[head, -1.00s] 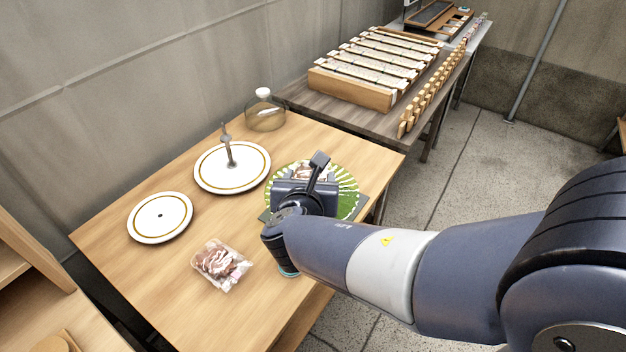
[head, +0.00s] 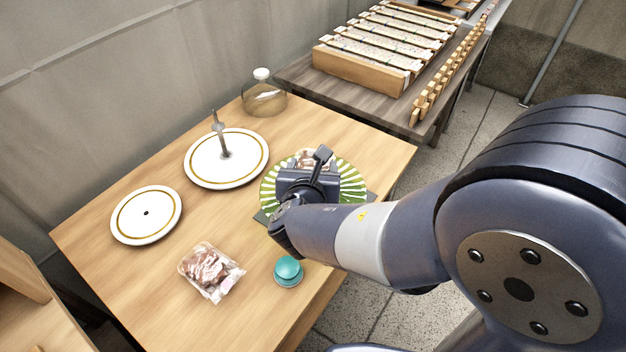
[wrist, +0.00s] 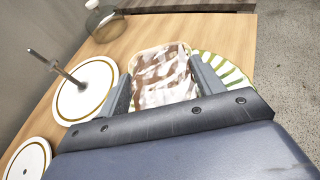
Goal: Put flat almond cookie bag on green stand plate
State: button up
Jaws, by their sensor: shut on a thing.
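The green stand plate (head: 351,182), white with green stripes around its rim, lies near the table's right edge. My gripper (wrist: 160,88) is over it, shut on a clear bag with brown and white contents (wrist: 160,70), the flat almond cookie bag as far as I can tell. In the head view the bag (head: 308,157) shows only in part beyond my gripper. The plate's striped rim (wrist: 228,72) shows right of the bag in the wrist view. I cannot tell whether the bag touches the plate.
A second clear bag (head: 211,271) lies at the front of the table (head: 165,285). A teal-topped object (head: 288,270) stands right of it. A white plate (head: 147,215) and a white plate with a post (head: 240,172) are at left. A glass dome (head: 265,98) stands behind.

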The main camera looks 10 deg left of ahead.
jog(key=shift+f+b, duration=0.35)
jog(key=shift+f, duration=1.15)
jog(key=shift+f, duration=0.2)
jog(key=o, duration=0.7)
jog(key=shift+r, duration=0.15)
jog(key=shift+s+r, duration=0.1)
jog(key=shift+r, duration=0.1)
jog(key=p+v, duration=0.2)
jog(key=v, duration=0.9)
jog(key=shift+s+d, duration=0.1)
jog(key=shift+s, duration=0.25)
